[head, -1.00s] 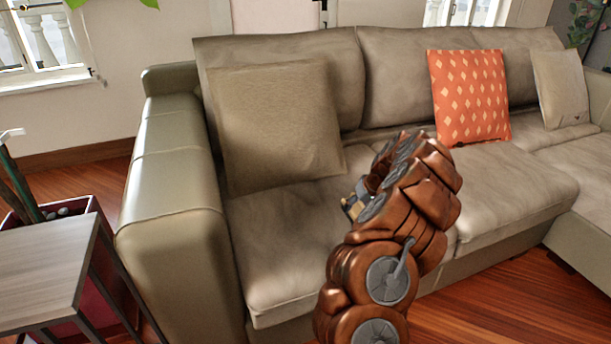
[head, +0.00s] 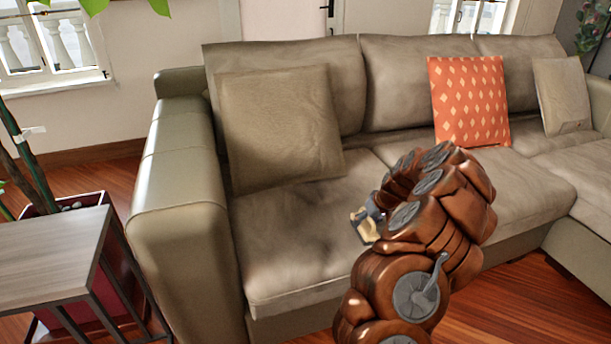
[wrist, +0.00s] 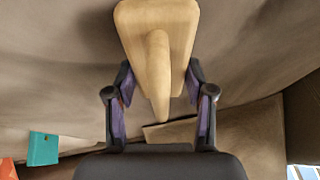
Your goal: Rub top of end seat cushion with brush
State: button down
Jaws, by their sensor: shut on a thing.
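The end seat cushion (head: 290,240) is the beige leather seat at the left end of the sofa, beside its armrest. A darker patch shows on its top; I cannot tell shadow from dirt. My gripper (wrist: 160,82) is shut on a pale wooden brush (wrist: 157,35), gripping its handle. In the head view my gripper (head: 368,224) is small and partly hidden by my copper-brown arm, over the right part of this cushion. In the wrist view, beige leather lies behind the brush. The bristles are hidden, so I cannot tell whether they touch the cushion.
A brown throw pillow (head: 280,125) leans on the backrest behind the end seat. An orange patterned pillow (head: 468,100) and a beige pillow (head: 562,92) stand farther right. A side table (head: 55,250) and planter stand left. A teal object (wrist: 43,149) shows in the wrist view.

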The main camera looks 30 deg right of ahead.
notch_tip(320, 180, up, 4)
jog(key=shift+d+r, duration=0.1)
jog(key=shift+w+r+p, duration=0.1)
jog(key=shift+r+p, duration=0.85)
jog(key=shift+r, duration=1.4)
